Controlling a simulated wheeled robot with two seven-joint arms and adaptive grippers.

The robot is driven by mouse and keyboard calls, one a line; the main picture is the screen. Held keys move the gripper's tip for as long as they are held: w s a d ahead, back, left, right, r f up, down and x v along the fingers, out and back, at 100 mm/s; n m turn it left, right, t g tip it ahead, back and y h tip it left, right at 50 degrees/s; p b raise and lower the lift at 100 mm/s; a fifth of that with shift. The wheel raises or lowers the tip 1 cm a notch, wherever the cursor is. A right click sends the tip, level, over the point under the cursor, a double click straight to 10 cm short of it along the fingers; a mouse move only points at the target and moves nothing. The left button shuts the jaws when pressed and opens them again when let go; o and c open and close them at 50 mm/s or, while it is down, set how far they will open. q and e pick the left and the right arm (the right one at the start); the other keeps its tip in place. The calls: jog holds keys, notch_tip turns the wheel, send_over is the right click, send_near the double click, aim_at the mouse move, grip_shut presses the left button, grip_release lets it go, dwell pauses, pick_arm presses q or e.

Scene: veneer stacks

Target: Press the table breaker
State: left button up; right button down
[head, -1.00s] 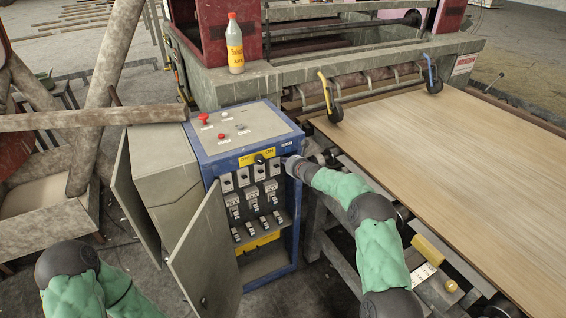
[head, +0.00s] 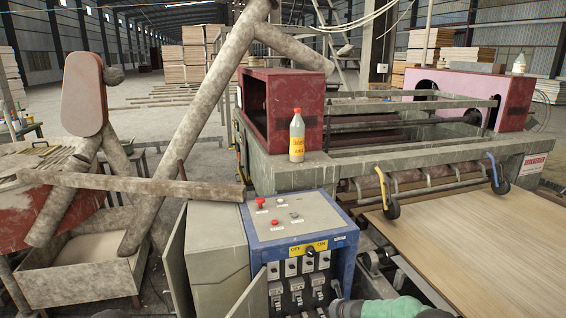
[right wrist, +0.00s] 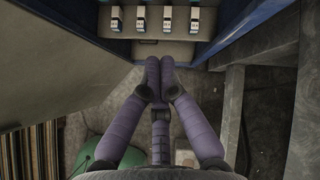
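The blue electrical cabinet (head: 340,245) stands open-fronted below the machine, with rows of breakers inside. Its upper breakers (head: 292,268) show at the bottom of the head view; the lower ones are cut off. I cannot tell which is the table breaker. In the right wrist view, several white-fronted breakers (right wrist: 140,20) sit in a row at the top. My right gripper (right wrist: 160,63) has its purple fingers together, empty, pointing at the cabinet below that row and apart from it. In the head view only part of the right gripper (head: 335,288) shows, at the cabinet's right side. My left gripper is out of view.
The cabinet's grey door (head: 250,297) hangs open at its front left. Red buttons (head: 260,202) and a yellow OFF/ON label (head: 308,248) are on its top part. A bottle (head: 297,135) stands on the machine behind. A veneer sheet (head: 480,245) lies at right.

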jog(key=s+a+f+n+g, duration=0.15)
jog(key=s+f+n, duration=0.25)
jog(key=s, duration=0.4)
jog(key=s+f+n+g+h, duration=0.15)
jog(key=s+f+n, duration=0.25)
jog(key=s, duration=0.4)
jog(key=s+a+f+n+g+y, duration=0.15)
jog(key=s+f+n, duration=0.3)
jog(key=s, duration=0.45)
jog(key=s+a+n+g, duration=0.1)
jog(key=s+n, duration=0.4)
jog(key=s, duration=0.6)
jog(key=s+a+r+n+g, duration=0.1)
jog(key=s+a+n, duration=0.3)
jog(key=s, duration=0.7)
jog(key=shift+a+r+n+g+y, duration=0.25)
jog(key=shift+n+g, duration=0.4)
jog(key=shift+n, duration=0.5)
